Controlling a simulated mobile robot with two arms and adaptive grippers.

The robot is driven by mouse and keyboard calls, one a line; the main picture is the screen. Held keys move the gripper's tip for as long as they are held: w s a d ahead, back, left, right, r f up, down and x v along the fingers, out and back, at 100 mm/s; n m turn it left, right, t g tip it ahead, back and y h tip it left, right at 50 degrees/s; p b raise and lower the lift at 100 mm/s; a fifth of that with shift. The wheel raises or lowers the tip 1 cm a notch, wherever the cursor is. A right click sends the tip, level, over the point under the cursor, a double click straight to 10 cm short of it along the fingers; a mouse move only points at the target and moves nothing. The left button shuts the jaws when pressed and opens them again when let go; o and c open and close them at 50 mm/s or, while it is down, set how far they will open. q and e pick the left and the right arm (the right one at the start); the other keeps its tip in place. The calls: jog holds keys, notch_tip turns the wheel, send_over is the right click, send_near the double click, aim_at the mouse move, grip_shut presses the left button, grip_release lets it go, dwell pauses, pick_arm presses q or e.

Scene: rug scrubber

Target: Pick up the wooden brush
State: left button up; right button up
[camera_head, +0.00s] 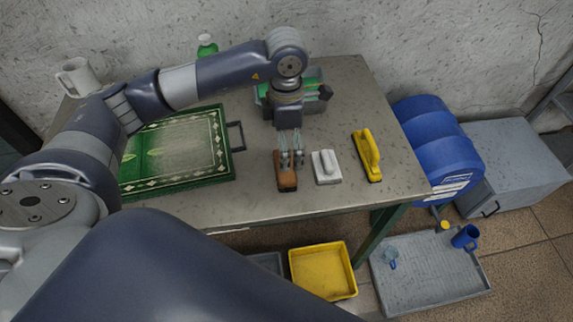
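The wooden brush (286,182) is a small brown block lying on the grey table, left of a white brush and a yellow brush. My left gripper (291,159) points down over the far end of the wooden brush. Its two fingers are apart, the left one over the brush and the right one near its right edge. I cannot tell whether they touch it. The fingers partly hide the brush's far end. My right gripper is not in view.
A white brush (326,168) and a yellow brush (367,156) lie close to the right. A green rug on a tray (237,137) lies left. A caddy (318,104) stands behind the gripper.

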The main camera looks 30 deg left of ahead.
pick_arm(q)
notch_tip(320, 180, down, 4)
jog(key=shift+s+f+p, duration=0.1)
jog(key=shift+f+p, duration=0.1)
jog(key=shift+p, duration=0.2)
jog(key=shift+f, duration=0.3)
notch_tip(320, 180, down, 4)
jog(key=shift+a+r+p, duration=0.15)
jog(key=shift+r+p, duration=0.05)
jog(key=shift+p, duration=0.95)
jog(key=shift+f, duration=0.55)
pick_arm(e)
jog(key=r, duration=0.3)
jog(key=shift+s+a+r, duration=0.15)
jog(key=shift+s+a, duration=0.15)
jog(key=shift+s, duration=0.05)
pick_arm(q)
jog(key=c, duration=0.8)
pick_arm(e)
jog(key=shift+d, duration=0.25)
